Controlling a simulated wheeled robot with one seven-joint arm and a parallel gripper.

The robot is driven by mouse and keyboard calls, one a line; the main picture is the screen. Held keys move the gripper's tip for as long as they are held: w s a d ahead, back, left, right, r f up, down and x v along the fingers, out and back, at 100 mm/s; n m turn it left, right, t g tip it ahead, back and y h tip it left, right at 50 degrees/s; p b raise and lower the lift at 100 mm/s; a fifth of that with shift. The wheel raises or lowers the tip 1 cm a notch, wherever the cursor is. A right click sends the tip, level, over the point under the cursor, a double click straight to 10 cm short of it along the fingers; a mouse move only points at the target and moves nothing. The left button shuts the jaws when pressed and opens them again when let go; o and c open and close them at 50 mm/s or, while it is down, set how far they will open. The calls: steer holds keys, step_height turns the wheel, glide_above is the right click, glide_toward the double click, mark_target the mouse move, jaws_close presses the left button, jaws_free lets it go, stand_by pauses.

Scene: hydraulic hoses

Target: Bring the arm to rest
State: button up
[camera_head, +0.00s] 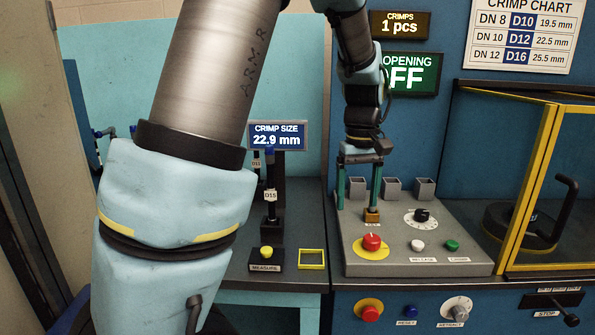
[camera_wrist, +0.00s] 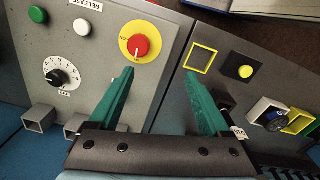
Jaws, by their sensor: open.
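My gripper (camera_head: 357,205) is open above the sloped grey control panel (camera_head: 415,263), with its two green fingers pointing down. In the wrist view the fingers (camera_wrist: 160,75) stand apart, and nothing is held between them. A small brown key block (camera_head: 372,215) sits on the panel by the tip of the right finger in the head view; whether they touch I cannot tell. My arm is bent, and its large near links cover the left middle of the head view.
A measuring stand (camera_head: 270,205) and an empty yellow frame (camera_head: 311,259) are to the left. A yellow-framed guard (camera_head: 528,190) stands at right.

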steer(key=s+a+f, duration=0.2)
steer(key=a, duration=0.6)
steer(key=s+a+f+m+t, duration=0.1)
steer(key=s+a+f, duration=0.1)
steer(key=a, duration=0.5)
steer(key=s+a+f+m, duration=0.1)
steer(key=s+a, duration=0.2)
steer(key=a, duration=0.5)
steer(key=shift+a+f, duration=0.3)
steer(key=shift+f, duration=0.1)
